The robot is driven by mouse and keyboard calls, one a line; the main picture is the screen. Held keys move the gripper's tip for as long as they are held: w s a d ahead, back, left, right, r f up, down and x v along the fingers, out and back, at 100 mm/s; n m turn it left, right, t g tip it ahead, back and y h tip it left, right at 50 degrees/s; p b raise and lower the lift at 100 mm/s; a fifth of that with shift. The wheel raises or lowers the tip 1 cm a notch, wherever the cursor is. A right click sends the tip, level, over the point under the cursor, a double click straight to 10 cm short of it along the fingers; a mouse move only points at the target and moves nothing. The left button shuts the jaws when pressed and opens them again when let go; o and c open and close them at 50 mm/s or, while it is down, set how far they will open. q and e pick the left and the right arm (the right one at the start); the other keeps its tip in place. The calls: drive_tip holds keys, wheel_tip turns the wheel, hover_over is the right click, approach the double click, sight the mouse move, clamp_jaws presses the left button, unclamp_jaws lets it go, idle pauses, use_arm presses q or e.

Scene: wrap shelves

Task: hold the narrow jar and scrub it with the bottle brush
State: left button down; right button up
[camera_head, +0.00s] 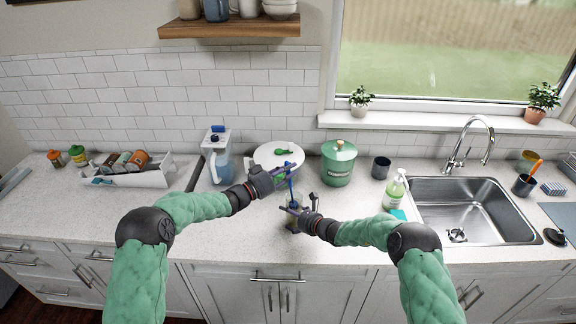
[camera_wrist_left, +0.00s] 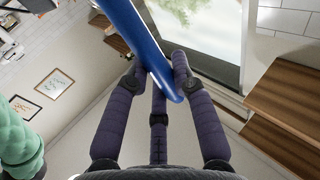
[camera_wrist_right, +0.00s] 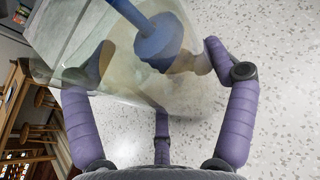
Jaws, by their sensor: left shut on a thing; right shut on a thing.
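The bottle brush (camera_head: 291,188) has a blue handle and stands upright over the jar (camera_head: 293,218). My left gripper (camera_head: 286,172) is shut on the handle, which also crosses between its fingers in the left wrist view (camera_wrist_left: 143,45). My right gripper (camera_head: 299,208) is shut around the clear jar, held near the counter's front edge. In the right wrist view the jar (camera_wrist_right: 70,60) is see-through, and the blue brush head (camera_wrist_right: 158,45) shows inside it. Whether the jar touches the counter cannot be told.
A green canister (camera_head: 338,165) and a round white plate (camera_head: 265,158) stand behind the jar. A water pitcher (camera_head: 217,165) is left. A soap bottle (camera_head: 395,190), a teal sponge (camera_head: 398,215) and the sink (camera_head: 470,212) are right. The counter (camera_head: 220,225) is clear front left.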

sight(285, 162)
use_arm(q)
drive_tip(key=shift+f, duration=0.7)
drive_tip(key=shift+s, duration=0.65)
drive_tip(key=shift+s+a, duration=0.25)
drive_tip(key=shift+a, duration=0.2)
drive_tip(key=shift+r, duration=0.15)
drive_tip(key=shift+r, duration=2.85)
wheel_tip(285, 162, down, 6)
drive_tip(key=shift+w+d, duration=0.1)
drive_tip(key=shift+d, duration=0.05)
